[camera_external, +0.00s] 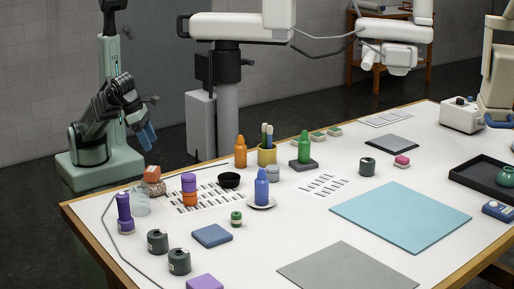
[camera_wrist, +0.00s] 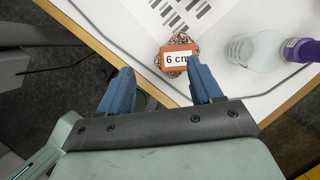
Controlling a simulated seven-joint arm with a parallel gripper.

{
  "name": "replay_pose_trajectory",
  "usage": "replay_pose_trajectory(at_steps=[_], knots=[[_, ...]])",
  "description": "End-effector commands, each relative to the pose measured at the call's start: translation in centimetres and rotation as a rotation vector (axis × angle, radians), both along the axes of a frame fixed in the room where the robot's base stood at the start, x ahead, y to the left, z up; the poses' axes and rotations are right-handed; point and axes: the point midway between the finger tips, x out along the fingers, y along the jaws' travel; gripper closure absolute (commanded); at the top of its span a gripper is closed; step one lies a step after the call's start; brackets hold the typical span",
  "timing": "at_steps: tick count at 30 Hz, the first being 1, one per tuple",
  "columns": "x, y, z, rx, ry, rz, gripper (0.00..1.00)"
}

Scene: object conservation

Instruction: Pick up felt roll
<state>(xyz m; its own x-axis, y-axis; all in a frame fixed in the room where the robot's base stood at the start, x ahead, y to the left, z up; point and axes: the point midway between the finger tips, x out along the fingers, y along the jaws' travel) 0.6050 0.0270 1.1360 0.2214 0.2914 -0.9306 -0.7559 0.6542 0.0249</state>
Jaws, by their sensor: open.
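I cannot tell for sure which thing is the felt roll. Candidates in the outside view are a purple and orange stack (camera_external: 189,182) and several dark green labelled cylinders, including one (camera_external: 157,241) and another (camera_external: 179,261) near the table's left front edge. My gripper (camera_external: 146,136) has blue fingers and hangs beyond the table's left back edge, apart from everything. In the wrist view my gripper (camera_wrist: 158,84) is open and empty. Past its fingers lies an orange block marked "6 cm" (camera_wrist: 178,58) on an ornate brown piece.
A clear jar (camera_external: 140,205) and a purple bottle (camera_external: 124,212) stand at the table's left edge. A black bowl (camera_external: 229,180), a blue bottle (camera_external: 262,188) and a yellow cup (camera_external: 267,155) crowd the middle. A blue mat (camera_external: 400,215) lies bare at right.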

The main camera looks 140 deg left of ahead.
Motion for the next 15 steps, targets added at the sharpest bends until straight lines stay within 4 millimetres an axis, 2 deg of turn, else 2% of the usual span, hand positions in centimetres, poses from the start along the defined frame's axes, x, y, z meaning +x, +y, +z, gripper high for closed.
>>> replay_pose_trajectory(at_steps=[1, 6, 15], knots=[[1.1, 1.1, -0.3, 0.001, 0.015, 0.021, 0.35], [5.5, 4.2, -0.5, -0.001, 0.06, 0.073, 0.35], [13.0, 7.7, -0.9, -0.039, 0.119, 0.115, 0.35]])
